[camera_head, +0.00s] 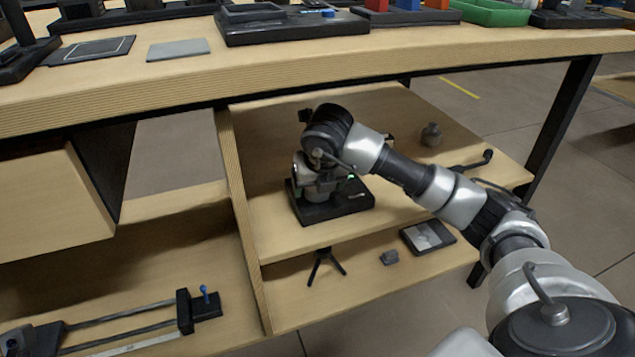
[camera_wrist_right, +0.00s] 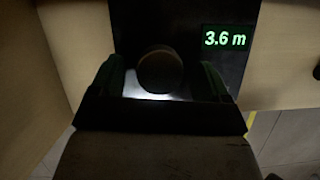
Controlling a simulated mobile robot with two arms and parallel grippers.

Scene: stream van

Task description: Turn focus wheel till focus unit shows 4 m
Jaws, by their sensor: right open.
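The focus unit (camera_head: 352,205) is a dark block on the shelf under the table in the head view. In the right wrist view its dark panel (camera_wrist_right: 190,20) carries a green display (camera_wrist_right: 226,38) reading 3.6 m. The round dark focus wheel (camera_wrist_right: 160,71) stands out below and left of the display. My right gripper (camera_wrist_right: 162,75) is open, with one finger on each side of the wheel. Gaps show between fingers and wheel, so I see no firm hold. In the head view my right wrist and gripper (camera_head: 318,178) hide most of the wheel. My left gripper is out of view.
The tabletop (camera_head: 300,70) overhangs the shelf (camera_head: 280,240). A wooden divider (camera_head: 238,205) stands left of the unit. A small weight-like object (camera_head: 431,135) sits at the shelf's back. A small tripod (camera_head: 325,266), a grey block (camera_head: 390,258) and a dark tray (camera_head: 448,233) are lower down.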

